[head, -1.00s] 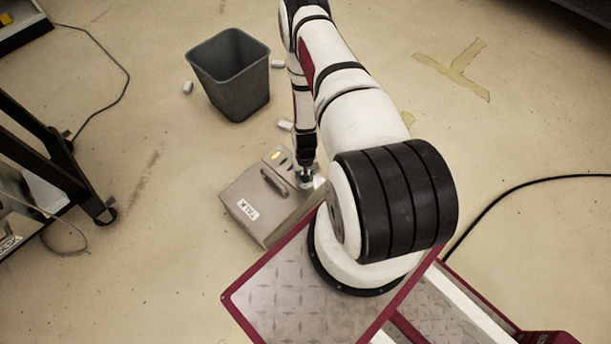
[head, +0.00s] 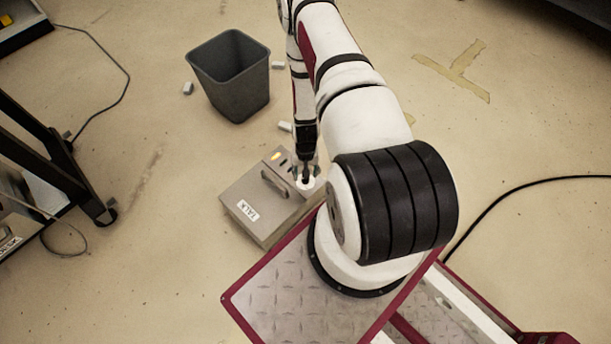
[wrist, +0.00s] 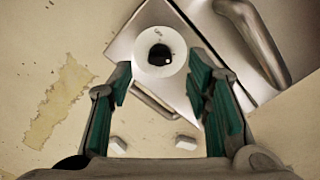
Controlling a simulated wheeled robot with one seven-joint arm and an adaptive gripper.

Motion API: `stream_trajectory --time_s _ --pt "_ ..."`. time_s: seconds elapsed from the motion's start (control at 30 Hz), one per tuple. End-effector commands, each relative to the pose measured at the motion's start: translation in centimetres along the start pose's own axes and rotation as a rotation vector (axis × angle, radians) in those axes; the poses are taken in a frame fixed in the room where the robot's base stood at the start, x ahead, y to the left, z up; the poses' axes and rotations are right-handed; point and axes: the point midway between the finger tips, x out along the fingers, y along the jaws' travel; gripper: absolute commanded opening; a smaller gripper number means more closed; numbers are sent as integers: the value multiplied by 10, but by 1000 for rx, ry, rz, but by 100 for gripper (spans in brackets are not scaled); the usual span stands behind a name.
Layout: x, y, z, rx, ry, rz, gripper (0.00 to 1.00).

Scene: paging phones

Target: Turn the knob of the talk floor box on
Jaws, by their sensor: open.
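The talk floor box (head: 262,212) is a grey metal box with a TALK label, standing on the floor left of my base. The knob (wrist: 161,54) is black on a white round dial (wrist: 150,72) in the wrist view. My gripper (head: 305,178) is over the dial in the head view and hides most of it. In the wrist view my gripper (wrist: 165,88) is open, its green-padded fingers apart on either side below the dial, with nothing between them. I cannot tell the knob's setting.
A grey waste bin (head: 230,78) stands behind the box, with several small white pieces (head: 284,127) on the floor near it. A black wheeled cart (head: 60,165) is at the left. A black cable (head: 520,188) lies at the right.

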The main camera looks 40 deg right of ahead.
Motion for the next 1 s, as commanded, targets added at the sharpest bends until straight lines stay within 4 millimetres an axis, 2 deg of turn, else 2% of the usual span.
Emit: stream_trajectory --time_s 0.03,0.2,0.4,0.6,1.0 --pt "-13 0 -2 0 3 -1 45" --pt "-45 0 -1 0 2 -1 45" --pt "-71 0 -1 1 1 0 45" --pt "-79 0 0 1 0 0 45" --pt "-79 0 0 1 0 0 45"
